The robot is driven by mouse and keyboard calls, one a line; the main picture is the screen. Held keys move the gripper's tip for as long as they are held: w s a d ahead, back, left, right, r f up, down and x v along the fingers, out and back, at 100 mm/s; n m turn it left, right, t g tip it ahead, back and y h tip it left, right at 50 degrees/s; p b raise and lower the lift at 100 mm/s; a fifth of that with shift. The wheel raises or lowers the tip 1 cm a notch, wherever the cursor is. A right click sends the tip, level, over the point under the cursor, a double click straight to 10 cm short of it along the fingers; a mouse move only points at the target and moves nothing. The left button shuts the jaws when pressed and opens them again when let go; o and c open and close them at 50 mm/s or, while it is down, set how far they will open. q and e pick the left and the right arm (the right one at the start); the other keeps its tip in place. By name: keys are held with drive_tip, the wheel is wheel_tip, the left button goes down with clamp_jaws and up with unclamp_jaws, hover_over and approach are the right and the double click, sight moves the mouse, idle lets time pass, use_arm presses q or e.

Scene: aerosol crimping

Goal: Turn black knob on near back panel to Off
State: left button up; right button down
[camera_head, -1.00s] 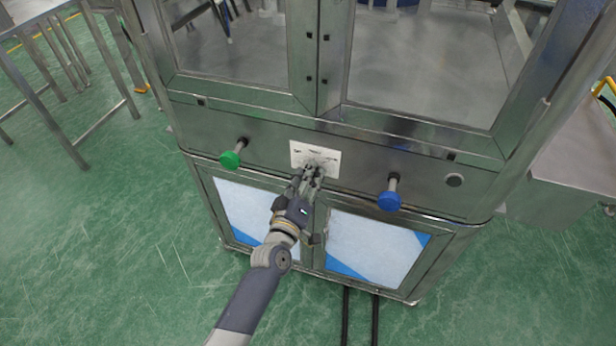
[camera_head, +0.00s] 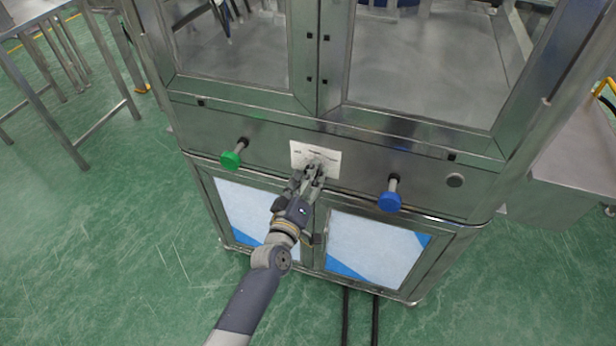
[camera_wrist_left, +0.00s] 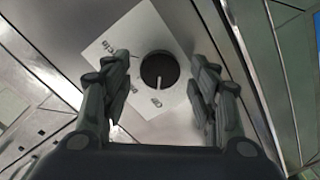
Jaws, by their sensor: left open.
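The black knob (camera_wrist_left: 159,70) shows in the left wrist view on a white label plate (camera_wrist_left: 133,45) fixed to the steel panel. A white pointer line on the knob points down toward the lower lettering, which is too small to read surely. My left gripper (camera_wrist_left: 163,85) is open, with one finger on each side of the knob and a visible gap to each. In the head view, my left gripper (camera_head: 314,172) is in front of the label plate (camera_head: 315,157) and hides most of the knob. My right gripper is not in view.
On the same panel, a green-ended valve handle (camera_head: 231,160) sticks out to the left and a blue-ended one (camera_head: 389,201) to the right. A round dark button (camera_head: 454,180) is further right. Glazed cabinet doors are above, and lower doors with white and blue panels (camera_head: 370,245) below.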

use_arm(q)
drive_tip(key=v, duration=1.2)
idle(0.3)
